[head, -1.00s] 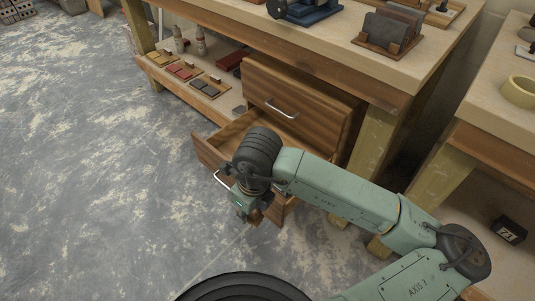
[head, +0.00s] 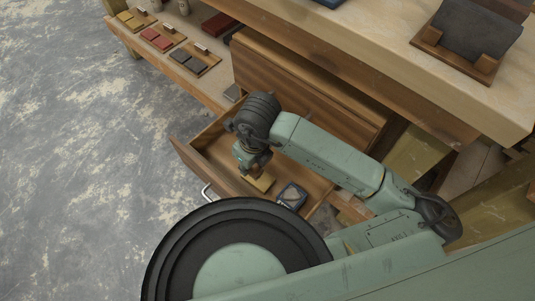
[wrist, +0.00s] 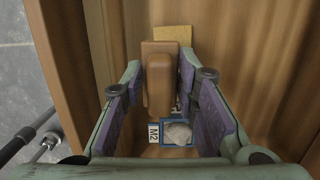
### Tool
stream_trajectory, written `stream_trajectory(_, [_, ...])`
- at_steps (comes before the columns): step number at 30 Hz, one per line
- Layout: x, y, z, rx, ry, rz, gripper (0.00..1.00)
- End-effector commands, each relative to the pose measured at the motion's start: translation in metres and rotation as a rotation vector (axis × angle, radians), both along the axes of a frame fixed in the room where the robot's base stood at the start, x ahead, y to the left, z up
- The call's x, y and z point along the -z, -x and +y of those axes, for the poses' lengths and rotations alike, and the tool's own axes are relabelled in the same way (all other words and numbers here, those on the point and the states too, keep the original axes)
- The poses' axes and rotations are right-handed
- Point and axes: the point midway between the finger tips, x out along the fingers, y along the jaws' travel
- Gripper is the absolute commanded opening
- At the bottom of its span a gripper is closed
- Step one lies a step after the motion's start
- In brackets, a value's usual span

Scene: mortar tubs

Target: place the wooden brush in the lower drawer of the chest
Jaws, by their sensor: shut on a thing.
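The wooden brush (wrist: 160,72) is a brown block between my gripper's fingers in the wrist view. My gripper (head: 250,172) is shut on it and points down over the open lower drawer (head: 190,156). The brush is mostly hidden by the gripper in the head view. The gap between brush and drawer floor cannot be judged. The chest (head: 300,90) stands under the bench with its upper drawer shut.
A tan flat piece (head: 262,183) shows below the gripper; whether it lies in the drawer is unclear. A blue-edged item (head: 292,195) lies in the drawer's right part. Small coloured sample boards (head: 188,62) lie on the shelf left of the chest.

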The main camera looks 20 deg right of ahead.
Motion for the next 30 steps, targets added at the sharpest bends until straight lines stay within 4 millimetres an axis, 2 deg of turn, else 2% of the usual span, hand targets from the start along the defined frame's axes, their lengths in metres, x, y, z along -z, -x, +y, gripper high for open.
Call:
stream_trajectory(1, [0.018, 0.001, 0.001, 0.001, -0.002, 0.000, 0.00])
stream_trajectory(3, [0.029, 0.001, 0.002, -0.001, -0.001, 0.000, 0.00])
stream_trajectory(8, [0.038, -0.008, 0.007, -0.008, 0.001, -0.002, 0.00])
stream_trajectory(11, [0.038, -0.026, 0.019, -0.010, -0.002, 0.000, 0.00])
stream_trajectory(21, [0.047, -0.107, 0.059, -0.009, 0.002, 0.000, 0.00])
stream_trajectory(25, [0.050, -0.128, 0.070, -0.008, 0.003, 0.000, 0.00])
stream_trajectory(30, [0.053, -0.141, 0.075, -0.006, 0.004, -0.001, 0.00])
